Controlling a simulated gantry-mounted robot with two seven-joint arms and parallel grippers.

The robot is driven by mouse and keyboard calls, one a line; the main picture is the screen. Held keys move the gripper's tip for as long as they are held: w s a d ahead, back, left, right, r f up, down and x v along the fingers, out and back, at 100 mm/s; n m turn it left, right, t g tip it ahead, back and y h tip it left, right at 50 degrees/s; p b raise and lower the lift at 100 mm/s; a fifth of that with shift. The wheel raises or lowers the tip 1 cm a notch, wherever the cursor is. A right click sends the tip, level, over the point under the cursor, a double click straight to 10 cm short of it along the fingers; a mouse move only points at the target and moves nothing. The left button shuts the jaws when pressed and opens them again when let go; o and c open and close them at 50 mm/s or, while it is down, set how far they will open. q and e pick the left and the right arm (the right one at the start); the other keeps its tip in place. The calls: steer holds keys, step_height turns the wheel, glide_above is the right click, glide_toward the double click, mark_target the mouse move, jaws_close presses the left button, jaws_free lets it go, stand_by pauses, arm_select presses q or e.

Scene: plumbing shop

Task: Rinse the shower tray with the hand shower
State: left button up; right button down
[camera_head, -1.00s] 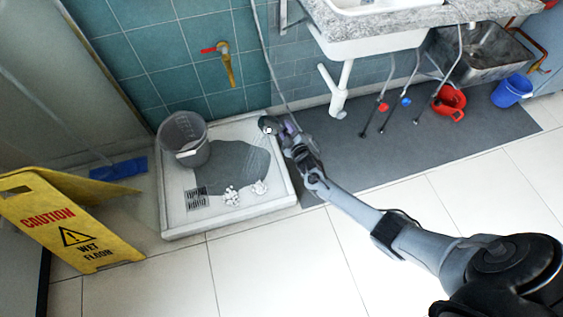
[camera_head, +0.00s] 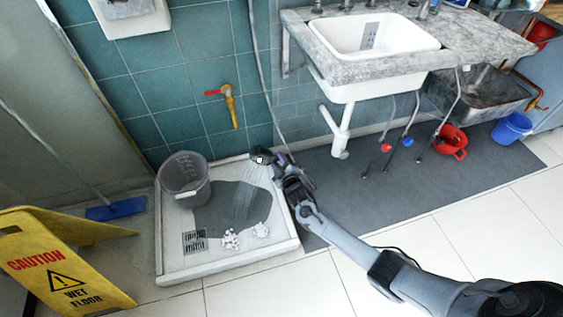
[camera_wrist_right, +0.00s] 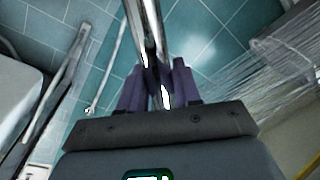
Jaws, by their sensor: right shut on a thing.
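The white shower tray (camera_head: 228,266) sits on the floor against the teal wall. A dark grey patch (camera_head: 215,213) covers much of its floor, with two clumps of white bits (camera_head: 231,239) (camera_head: 261,230) near the front. A drain grate (camera_head: 194,241) is at the front left. My right gripper (camera_head: 283,166) is at the tray's right back edge, shut on the hand shower (camera_head: 261,156). Its chrome handle (camera_wrist_right: 146,35) runs between the purple fingers (camera_wrist_right: 158,92) in the wrist view. Water (camera_wrist_right: 285,62) sprays from it down onto the patch. My left gripper is out of view.
A grey bucket (camera_head: 184,180) stands in the tray's back left corner. A yellow wet-floor sign (camera_head: 62,268) and a blue squeegee (camera_head: 117,208) are to the left. A sink (camera_head: 375,45), red bucket (camera_head: 451,142) and blue bucket (camera_head: 512,127) are to the right.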

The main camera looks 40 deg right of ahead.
steer(key=shift+w+a+f, duration=0.1)
steer(key=shift+a+f, duration=0.05)
steer(key=shift+a, duration=0.45)
steer(key=shift+w+a+b, duration=0.55)
steer(key=shift+w+b, duration=0.05)
steer(key=shift+w+a+b, duration=1.1)
steer(key=shift+a+b, duration=0.1)
steer(key=shift+a, duration=0.7)
steer(key=shift+d+f+p+v, duration=0.55)
steer(key=shift+p+v, duration=3.15)
steer(key=shift+v, duration=1.85)
steer(key=s+d+p, duration=0.3)
steer(key=s+d, duration=0.2)
steer(key=d, duration=0.7)
steer(key=shift+d, duration=0.25)
